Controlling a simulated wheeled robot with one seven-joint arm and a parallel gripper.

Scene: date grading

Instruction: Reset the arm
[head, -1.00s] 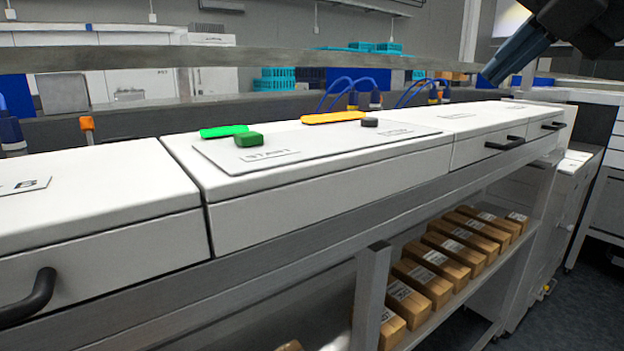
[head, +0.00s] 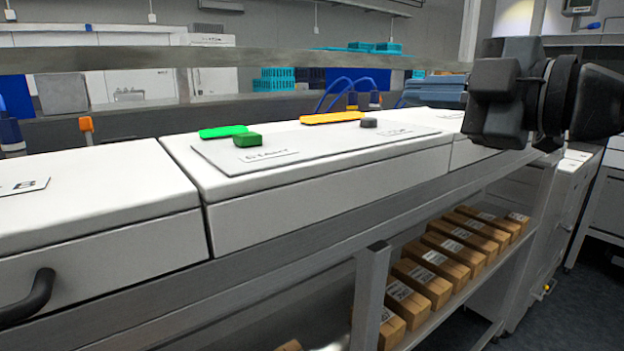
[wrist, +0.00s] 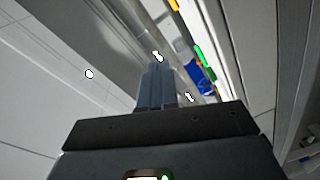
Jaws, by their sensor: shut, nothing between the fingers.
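My gripper (head: 412,93) is in the right half of the head view, held level with its blue-grey fingers pointing left. It appears in front of or over the right part of the white machine top (head: 300,178), but its exact height above it is hard to tell. In the wrist view my gripper (wrist: 159,70) shows its fingers together, with nothing between them.
A black handle (head: 32,297) juts out at lower left. Several cartons (head: 441,265) sit on the shelf below. A grey rail (head: 250,57) runs behind.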

